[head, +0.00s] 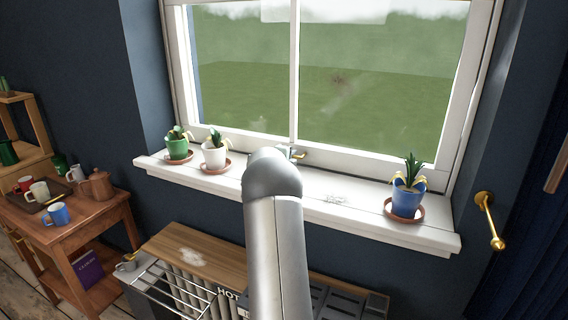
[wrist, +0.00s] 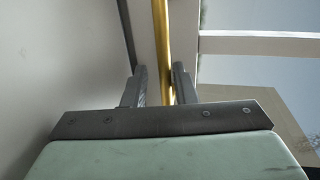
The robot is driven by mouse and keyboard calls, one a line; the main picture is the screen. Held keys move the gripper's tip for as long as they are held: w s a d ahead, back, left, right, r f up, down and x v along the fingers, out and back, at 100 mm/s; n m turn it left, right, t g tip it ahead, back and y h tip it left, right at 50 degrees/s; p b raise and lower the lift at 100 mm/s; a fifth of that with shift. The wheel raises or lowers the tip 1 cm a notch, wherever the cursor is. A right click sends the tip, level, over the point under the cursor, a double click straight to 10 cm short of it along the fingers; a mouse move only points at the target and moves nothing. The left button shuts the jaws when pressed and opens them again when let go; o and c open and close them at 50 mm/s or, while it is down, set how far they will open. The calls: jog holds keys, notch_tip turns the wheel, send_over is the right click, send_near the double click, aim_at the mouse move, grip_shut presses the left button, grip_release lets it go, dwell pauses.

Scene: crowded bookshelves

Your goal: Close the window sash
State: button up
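The window sash (head: 355,153) is a white frame with glass and a middle upright, above a white sill. In the head view a small brass part (head: 299,155) shows at its lower rail, beside the end of my arm. In the wrist view a brass bar (wrist: 161,35) runs up from between the fingers of my gripper (wrist: 159,72), along a pale frame piece. The fingers are apart, with the right one close to the bar and a gap on the left. Whether they touch it, I cannot tell. My gripper is mostly hidden behind my arm in the head view.
On the sill (head: 330,205) stand a green pot (head: 178,150), a white pot (head: 214,157) and a blue pot (head: 406,201), all with plants. A radiator with a wooden top (head: 190,250) is below. A side table (head: 85,210) with mugs stands left; a brass wall fitting (head: 488,220) is at right.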

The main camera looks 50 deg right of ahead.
jog(key=b+v, duration=0.1)
jog(key=v, duration=1.6)
jog(key=shift+b, duration=0.3)
